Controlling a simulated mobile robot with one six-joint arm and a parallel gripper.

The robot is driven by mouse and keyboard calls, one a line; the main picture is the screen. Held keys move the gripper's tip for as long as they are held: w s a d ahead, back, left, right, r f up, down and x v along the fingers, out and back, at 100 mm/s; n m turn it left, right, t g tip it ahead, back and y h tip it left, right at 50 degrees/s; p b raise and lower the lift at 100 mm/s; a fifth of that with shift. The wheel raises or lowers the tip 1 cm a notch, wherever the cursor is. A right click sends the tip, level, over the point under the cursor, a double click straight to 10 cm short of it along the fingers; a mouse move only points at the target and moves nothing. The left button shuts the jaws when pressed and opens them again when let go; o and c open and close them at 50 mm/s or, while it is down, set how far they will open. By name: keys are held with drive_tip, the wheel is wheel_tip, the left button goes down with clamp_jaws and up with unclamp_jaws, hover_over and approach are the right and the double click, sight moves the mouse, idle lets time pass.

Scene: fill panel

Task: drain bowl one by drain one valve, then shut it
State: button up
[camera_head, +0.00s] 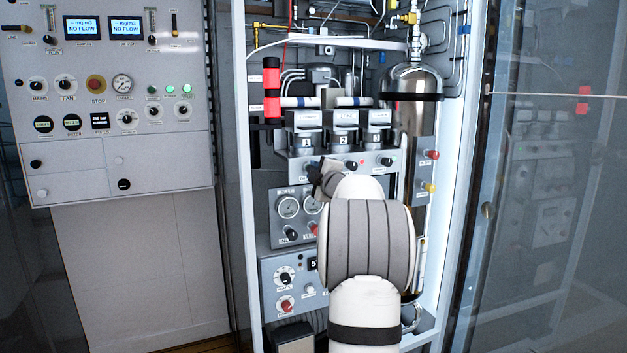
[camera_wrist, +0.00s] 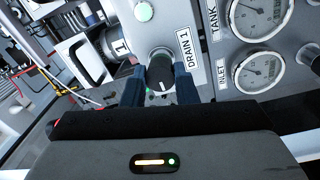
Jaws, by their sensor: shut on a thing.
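The drain one valve is a black knob (camera_wrist: 160,74) beside the DRAIN 1 label (camera_wrist: 184,50) in the wrist view. A white mark shows on its face. My gripper (camera_wrist: 159,90) has one finger on each side of the knob and is shut on it. In the head view my gripper (camera_head: 325,180) reaches the panel under the bowls and covers most of that valve. Bowl one (camera_head: 305,142), marked 1, is at the left of a row of three; it also shows in the wrist view (camera_wrist: 114,48). Its liquid level cannot be made out.
Bowls two (camera_head: 342,142) and three (camera_head: 377,141) stand beside bowl one. Two gauges (camera_wrist: 262,72) marked TANK and INLET sit close to the gripper. The white cabinet frame (camera_head: 240,200) and glass door (camera_head: 550,200) flank the arm. A control panel (camera_head: 105,75) is at left.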

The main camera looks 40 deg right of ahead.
drive_tip(key=shift+f+n+b, duration=0.1)
drive_tip(key=shift+n+b, duration=0.25)
drive_tip(key=shift+n, duration=0.35)
drive_tip(key=o, duration=1)
drive_tip(key=shift+c, duration=0.2)
drive_tip(key=v, duration=0.7)
drive_tip(key=shift+s+b, duration=0.35)
drive_tip(key=shift+a, duration=0.1)
